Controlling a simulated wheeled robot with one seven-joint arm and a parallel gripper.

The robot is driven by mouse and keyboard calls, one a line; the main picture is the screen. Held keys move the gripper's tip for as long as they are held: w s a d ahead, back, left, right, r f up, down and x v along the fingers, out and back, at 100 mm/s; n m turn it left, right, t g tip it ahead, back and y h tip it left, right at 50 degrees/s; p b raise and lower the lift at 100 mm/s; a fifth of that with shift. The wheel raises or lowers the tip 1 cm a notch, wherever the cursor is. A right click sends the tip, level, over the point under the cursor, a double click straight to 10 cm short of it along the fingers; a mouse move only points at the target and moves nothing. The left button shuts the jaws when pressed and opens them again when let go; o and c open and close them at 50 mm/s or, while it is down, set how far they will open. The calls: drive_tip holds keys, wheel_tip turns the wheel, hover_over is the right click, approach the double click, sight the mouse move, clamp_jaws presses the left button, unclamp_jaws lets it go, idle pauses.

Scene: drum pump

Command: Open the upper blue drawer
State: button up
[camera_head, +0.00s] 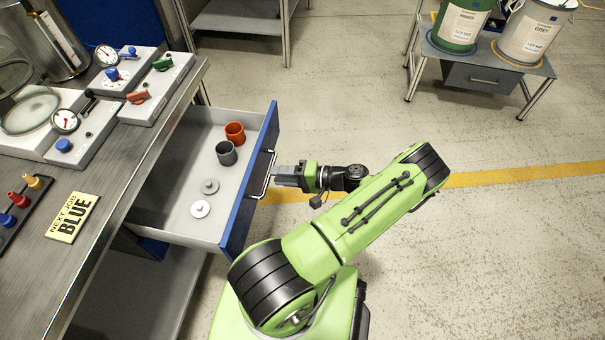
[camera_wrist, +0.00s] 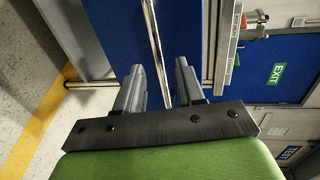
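The upper blue drawer (camera_head: 252,180) is pulled out from the workbench, and its grey inside shows. Its metal bar handle (camera_head: 266,172) is on the blue front. My gripper (camera_head: 278,175) is at the handle, on the outer side of the drawer front. In the wrist view, the two fingers of my gripper (camera_wrist: 158,80) stand apart. The handle bar (camera_wrist: 155,45) runs between them with visible gaps on both sides. The gripper is open; no firm hold on the bar shows.
The workbench (camera_head: 125,165) carries valve and gauge blocks and a yellow "NEXT JOB BLUE" sign (camera_head: 73,217). Floor (camera_head: 480,240) right of my arm is clear.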

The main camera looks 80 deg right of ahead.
drive_tip(key=v, duration=1.3)
drive_tip(key=shift+s+p, duration=0.3)
drive_tip(key=shift+p, duration=0.15)
drive_tip(key=shift+a, duration=0.1)
